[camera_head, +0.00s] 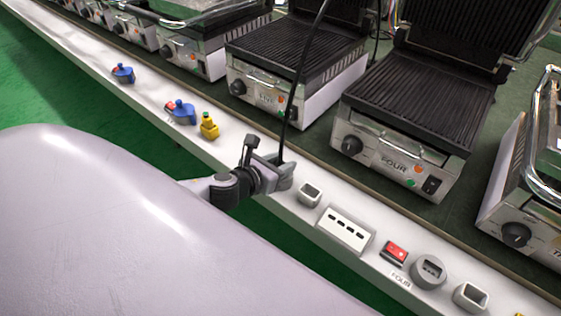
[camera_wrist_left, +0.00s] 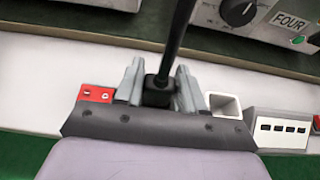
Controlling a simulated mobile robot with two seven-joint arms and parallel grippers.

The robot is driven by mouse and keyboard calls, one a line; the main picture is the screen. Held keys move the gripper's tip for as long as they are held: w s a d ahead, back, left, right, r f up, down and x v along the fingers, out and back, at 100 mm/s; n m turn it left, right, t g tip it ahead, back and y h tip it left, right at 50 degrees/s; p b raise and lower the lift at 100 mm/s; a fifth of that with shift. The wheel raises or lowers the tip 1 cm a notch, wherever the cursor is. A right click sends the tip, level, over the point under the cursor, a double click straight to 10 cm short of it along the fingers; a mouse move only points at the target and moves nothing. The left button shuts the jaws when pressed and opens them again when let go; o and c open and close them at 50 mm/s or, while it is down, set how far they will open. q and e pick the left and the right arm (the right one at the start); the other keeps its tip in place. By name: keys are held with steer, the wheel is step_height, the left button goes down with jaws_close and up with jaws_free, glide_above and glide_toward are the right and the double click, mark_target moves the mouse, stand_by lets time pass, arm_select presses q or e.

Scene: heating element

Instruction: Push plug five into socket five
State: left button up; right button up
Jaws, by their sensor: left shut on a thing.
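My left gripper (camera_head: 281,172) is low over the white strip, in front of the grill labelled FIVE (camera_head: 298,60). It is shut on a black plug with a black cord rising from it. In the left wrist view the plug (camera_wrist_left: 158,92) sits upright between the two grey fingers. In the head view the gripper mostly hides it. Socket five is not visible; the gripper and plug cover the strip between the red switch (camera_wrist_left: 97,94) and a square grey holder (camera_wrist_left: 225,103). I cannot tell whether the plug touches a socket. My right gripper is not in view.
The square holder (camera_head: 310,194) and a white slotted panel (camera_head: 345,230) are right of the gripper. Further right are a red switch (camera_head: 396,252) and a round socket (camera_head: 429,271) by the FOUR label. A yellow plug (camera_head: 209,125) and blue plug (camera_head: 182,112) stand left. Grills line the back.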

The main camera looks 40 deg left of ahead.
arm_select(q)
steer(key=o, duration=1.1)
steer(key=shift+o, duration=0.2)
steer(key=p+v, duration=0.1)
steer(key=v, duration=0.6)
steer(key=shift+s, duration=0.1)
